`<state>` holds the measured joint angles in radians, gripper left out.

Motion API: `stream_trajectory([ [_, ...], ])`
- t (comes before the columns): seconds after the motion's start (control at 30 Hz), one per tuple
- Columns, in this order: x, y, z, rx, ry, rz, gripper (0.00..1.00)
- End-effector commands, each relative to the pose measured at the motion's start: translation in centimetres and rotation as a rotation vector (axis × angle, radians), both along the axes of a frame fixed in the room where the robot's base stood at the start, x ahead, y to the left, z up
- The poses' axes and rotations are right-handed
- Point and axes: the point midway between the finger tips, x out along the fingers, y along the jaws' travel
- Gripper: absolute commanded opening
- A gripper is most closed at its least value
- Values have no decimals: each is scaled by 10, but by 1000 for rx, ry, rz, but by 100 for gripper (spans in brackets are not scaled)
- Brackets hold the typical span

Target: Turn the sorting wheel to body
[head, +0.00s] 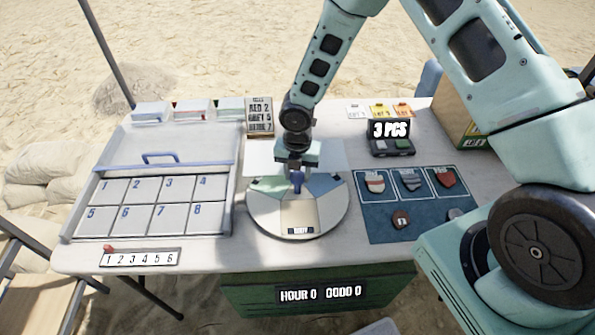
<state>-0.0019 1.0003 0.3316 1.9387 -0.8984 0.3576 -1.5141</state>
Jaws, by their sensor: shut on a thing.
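The sorting wheel (262,217) is a round, pale disc on the table, split into coloured sectors. A cream sector faces the front edge, with a small dark label (299,230) that seems to read BODY. Blue-grey and greenish sectors show toward the back. A blue upright knob (297,187) stands near the wheel's middle. My gripper (297,175) comes down from above and is shut on the knob. My gripper and wrist hide the knob's top and the back of the wheel.
Left is a grey tray with numbered cells (150,205), with a 1-to-6 slider strip (140,257) in front. Right is a blue mat (375,222) with sherd cards and loose pieces. Behind it stands a 3 PCS display (389,130). A printed block (260,117) stands behind the wheel.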

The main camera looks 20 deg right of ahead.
Motion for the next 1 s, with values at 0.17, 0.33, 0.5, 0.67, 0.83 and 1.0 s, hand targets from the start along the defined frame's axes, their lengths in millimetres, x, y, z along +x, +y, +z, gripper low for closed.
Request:
stream_trajectory([
  [0.17,1,0,1,1,-3,0,0],
  [0.33,1,0,1,0,-2,-1,46],
  [0.5,1,0,0,0,-1,-1,59],
  [0.67,0,0,1,0,-1,-1,59],
  [0.83,2,0,13,2,-5,-2,59],
  [1.0,2,0,47,2,-6,-3,59],
])
